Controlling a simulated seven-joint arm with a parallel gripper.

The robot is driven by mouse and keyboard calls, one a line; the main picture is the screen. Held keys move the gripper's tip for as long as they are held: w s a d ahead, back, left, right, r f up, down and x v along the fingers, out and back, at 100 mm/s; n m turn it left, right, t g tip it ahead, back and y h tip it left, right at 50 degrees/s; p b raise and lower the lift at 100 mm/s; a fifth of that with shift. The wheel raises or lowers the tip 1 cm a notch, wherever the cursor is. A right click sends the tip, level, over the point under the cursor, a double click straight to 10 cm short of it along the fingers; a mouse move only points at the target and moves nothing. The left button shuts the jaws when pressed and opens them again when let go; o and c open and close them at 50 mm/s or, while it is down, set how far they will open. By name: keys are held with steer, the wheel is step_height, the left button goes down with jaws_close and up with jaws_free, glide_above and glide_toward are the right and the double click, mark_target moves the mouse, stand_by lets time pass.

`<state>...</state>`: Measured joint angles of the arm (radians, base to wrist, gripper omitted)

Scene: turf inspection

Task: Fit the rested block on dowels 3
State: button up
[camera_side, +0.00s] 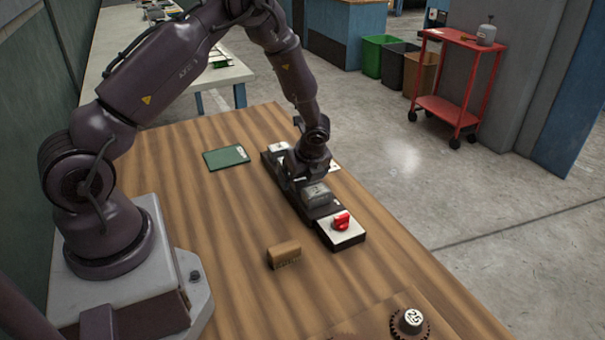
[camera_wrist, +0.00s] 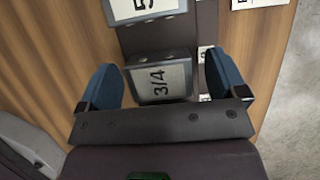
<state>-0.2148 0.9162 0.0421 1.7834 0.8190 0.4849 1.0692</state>
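A long dark base (camera_side: 272,168) lies on the wooden table, with several pieces along it. A grey block (camera_side: 317,194) sits on it just in front of my gripper (camera_side: 309,172), which is low over the base. In the wrist view, a grey block labelled 3/4 (camera_wrist: 161,80) lies between the blue fingers of my gripper (camera_wrist: 163,72). The fingers are apart, with a gap beside the block. A second grey block with a "5" label (camera_wrist: 146,10) lies beyond it. I cannot tell which block is the rested one. No dowels can be made out.
A red knob (camera_side: 341,221) on a white plate is at the base's near end. A brown block (camera_side: 284,254) stands alone on the table. A green book (camera_side: 226,157) lies left of the base. A dial marked 25 (camera_side: 410,321) is at the front. The left table area is clear.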

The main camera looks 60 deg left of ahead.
steer(key=v, duration=1.3)
steer(key=s+d+r+n+t+h, duration=0.2)
steer(key=s+d+r+n, duration=0.4)
steer(key=s+r+n, duration=0.3)
steer(key=s+d+r+n+t+h, duration=0.2)
steer(key=s+d+r+n, duration=0.3)
steer(key=s+r+n, duration=0.4)
steer(key=shift+s+d+r+t, duration=0.35)
steer(key=shift+s+r+t, duration=0.45)
steer(key=shift+s, duration=0.15)
steer(key=shift+c, duration=0.4)
stand_by(0.5)
